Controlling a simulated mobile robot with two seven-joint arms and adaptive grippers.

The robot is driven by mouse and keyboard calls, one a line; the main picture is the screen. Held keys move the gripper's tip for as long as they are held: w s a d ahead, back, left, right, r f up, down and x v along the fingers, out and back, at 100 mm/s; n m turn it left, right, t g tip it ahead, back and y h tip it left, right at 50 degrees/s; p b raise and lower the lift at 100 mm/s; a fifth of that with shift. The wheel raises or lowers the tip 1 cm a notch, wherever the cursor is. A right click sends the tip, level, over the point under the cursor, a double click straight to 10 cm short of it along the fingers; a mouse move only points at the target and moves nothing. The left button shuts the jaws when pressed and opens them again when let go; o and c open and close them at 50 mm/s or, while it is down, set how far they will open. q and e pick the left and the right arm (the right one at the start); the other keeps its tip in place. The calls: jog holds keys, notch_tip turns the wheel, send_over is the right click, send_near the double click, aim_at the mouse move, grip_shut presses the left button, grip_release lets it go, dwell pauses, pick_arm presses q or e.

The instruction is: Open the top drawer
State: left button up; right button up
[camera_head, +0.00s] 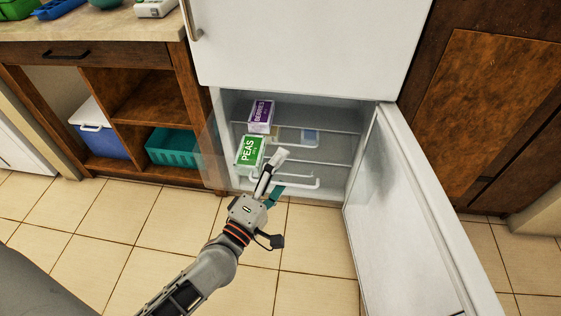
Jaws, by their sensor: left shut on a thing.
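The lower compartment of a white fridge stands open. Inside it is a drawer of clear walls and white wire-like bars (340,150), with a white bar handle (305,184) at its front. My left gripper (272,180) is shut at the left part of this handle, and its fingers partly hide it. A green PEAS box (250,151) and a purple BERRIES box (261,116) are inside the compartment at the left. My right gripper is not in view.
The open fridge door (415,200) stands out to the right. A wooden cabinet (150,98) at left has a closed drawer with a dark handle (66,55), a teal basket (172,146) and a blue cooler (100,140). The tiled floor in front is clear.

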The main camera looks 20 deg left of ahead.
pick_arm(q)
notch_tip(320, 180, up, 2)
jog(key=shift+a, duration=0.15)
jog(key=shift+c, duration=0.4)
jog(key=shift+s+a+f, duration=0.1)
jog(key=shift+s+f, duration=0.15)
jog(key=shift+s, duration=0.65)
jog(key=shift+c, duration=0.7)
jog(key=shift+s+b, duration=0.35)
jog(key=shift+s, duration=0.55)
jog(key=c, duration=1.5)
jog(key=s, duration=0.2)
jog(key=s+f+b, duration=0.1)
jog(key=s+f, duration=0.1)
jog(key=s, duration=0.1)
jog(key=shift+s+a+f, duration=0.1)
jog(key=shift+s+a, duration=0.15)
jog(key=shift+s, duration=0.05)
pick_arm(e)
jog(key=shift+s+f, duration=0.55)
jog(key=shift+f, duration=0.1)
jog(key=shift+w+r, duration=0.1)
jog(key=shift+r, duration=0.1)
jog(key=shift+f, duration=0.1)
